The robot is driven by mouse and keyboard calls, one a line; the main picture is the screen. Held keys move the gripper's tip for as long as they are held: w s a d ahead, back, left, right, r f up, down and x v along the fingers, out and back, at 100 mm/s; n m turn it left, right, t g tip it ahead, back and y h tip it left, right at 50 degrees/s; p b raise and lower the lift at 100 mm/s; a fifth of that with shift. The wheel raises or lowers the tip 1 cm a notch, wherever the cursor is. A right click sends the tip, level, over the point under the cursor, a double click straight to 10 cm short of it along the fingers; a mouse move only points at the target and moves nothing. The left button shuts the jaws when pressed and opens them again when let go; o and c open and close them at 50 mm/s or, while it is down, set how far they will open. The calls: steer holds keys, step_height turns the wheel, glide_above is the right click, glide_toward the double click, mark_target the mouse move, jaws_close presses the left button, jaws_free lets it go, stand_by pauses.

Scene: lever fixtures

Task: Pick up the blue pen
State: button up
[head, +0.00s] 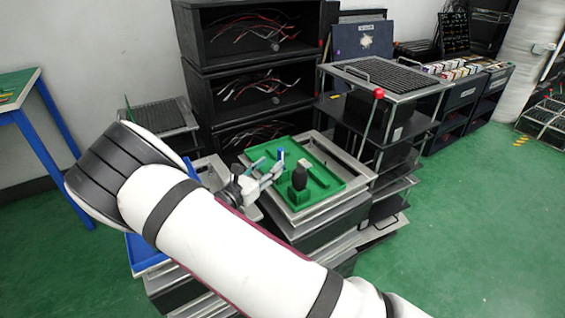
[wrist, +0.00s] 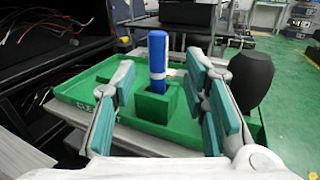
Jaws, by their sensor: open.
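The blue pen (wrist: 157,55) stands upright in a green square holder (wrist: 152,105) on a green tray (wrist: 75,92), with a pale band round its lower part. In the head view the pen (head: 281,154) is a small blue upright shape at the tray's far side. My gripper (wrist: 160,95) is open, its teal-padded fingers to the left and right of the pen in the wrist view. No contact with the pen shows. In the head view my gripper (head: 268,175) is over the tray's left part, and the pen is partly hidden behind it.
A dark rounded object (wrist: 250,78) stands right of the right finger, and in the head view it (head: 299,176) sits in a green block. A metal rack with a red-knobbed lever (head: 378,94) is right of the tray. Black shelves with wires (head: 250,85) stand behind.

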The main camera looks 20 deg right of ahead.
mark_target(279, 158)
steer(key=b+x, duration=0.1)
steer(key=x, duration=0.6)
steer(key=shift+w+a+f, duration=0.1)
steer(key=shift+f, duration=0.05)
steer(key=c, duration=0.9)
